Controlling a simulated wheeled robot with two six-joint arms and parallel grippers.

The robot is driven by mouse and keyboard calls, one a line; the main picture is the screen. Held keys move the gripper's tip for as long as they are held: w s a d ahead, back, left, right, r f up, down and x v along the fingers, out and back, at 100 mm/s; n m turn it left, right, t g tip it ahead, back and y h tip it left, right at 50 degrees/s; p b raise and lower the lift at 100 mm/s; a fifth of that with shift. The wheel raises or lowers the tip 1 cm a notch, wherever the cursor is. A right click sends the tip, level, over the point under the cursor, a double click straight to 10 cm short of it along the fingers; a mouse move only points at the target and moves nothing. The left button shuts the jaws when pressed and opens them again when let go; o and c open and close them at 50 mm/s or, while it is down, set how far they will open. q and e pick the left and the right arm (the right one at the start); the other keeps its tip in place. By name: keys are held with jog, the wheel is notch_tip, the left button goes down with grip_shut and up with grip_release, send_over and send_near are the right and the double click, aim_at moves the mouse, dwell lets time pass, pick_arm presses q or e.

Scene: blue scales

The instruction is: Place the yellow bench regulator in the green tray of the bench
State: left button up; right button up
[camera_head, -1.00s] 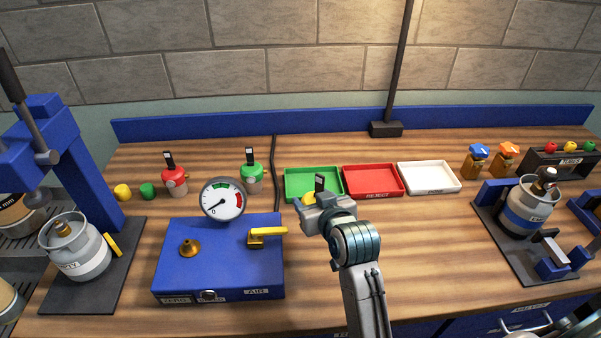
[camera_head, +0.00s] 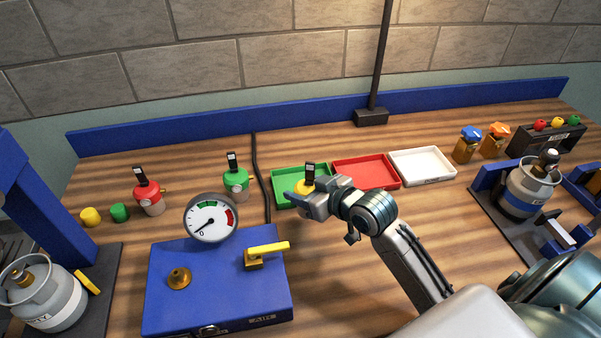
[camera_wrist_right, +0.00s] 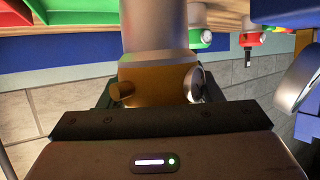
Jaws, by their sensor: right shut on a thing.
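The yellow regulator (camera_head: 302,186) with a black tag on top is held upright in my right gripper (camera_head: 305,200), which is shut on it. It is at the front right part of the green tray (camera_head: 284,184) in the head view. Whether it touches the tray floor or is above it I cannot tell, as the gripper hides its lower part. In the right wrist view, the regulator's yellow-orange body (camera_wrist_right: 152,88) with a brass port and a round dial is between the jaws. My left gripper is not in view.
A red tray (camera_head: 366,174) and a white tray (camera_head: 422,165) stand right of the green one. Red (camera_head: 148,192) and green (camera_head: 236,178) regulators stand to the left. A blue gauge box (camera_head: 218,284) is in front. A dark cable (camera_head: 260,175) runs beside the green tray.

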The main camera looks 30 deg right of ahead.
jog(key=w+d+f+p, duration=0.1)
jog(key=w, duration=0.2)
jog(key=w+d+f+p, duration=0.1)
jog(key=w, duration=0.2)
jog(key=w+d+f+p, duration=0.1)
jog(key=w, duration=0.2)
jog(key=shift+d+f, duration=0.15)
jog(key=shift+f, duration=0.5)
jog(key=shift+f, duration=0.2)
jog(key=o, duration=1.2)
jog(key=shift+s, duration=0.1)
jog(key=shift+r, duration=0.15)
